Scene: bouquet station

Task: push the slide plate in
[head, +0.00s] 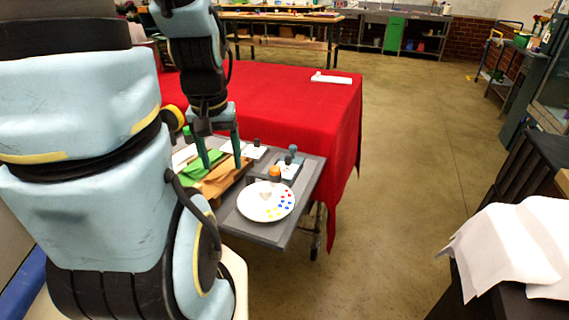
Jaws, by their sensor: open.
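My gripper (222,164) points down with its two fingers spread apart, in front of or above brown wrapping (222,178) and green wrapping (200,166) on a grey cart top (262,232). Nothing shows between the fingers. To its right, a small dark plate with a white face (288,169) and a blue-grey knob (293,150) lies near the cart's far right corner. It may be the slide plate, but I cannot tell for sure. The gripper is apart from it. My arm hides the left part of the cart.
A round white plate with coloured dots (266,203) lies at the cart's near edge, with an orange-topped item (275,173) behind it. A red-covered table (290,100) stands behind the cart. White sheets (515,245) lie at right. The floor (400,160) between is clear.

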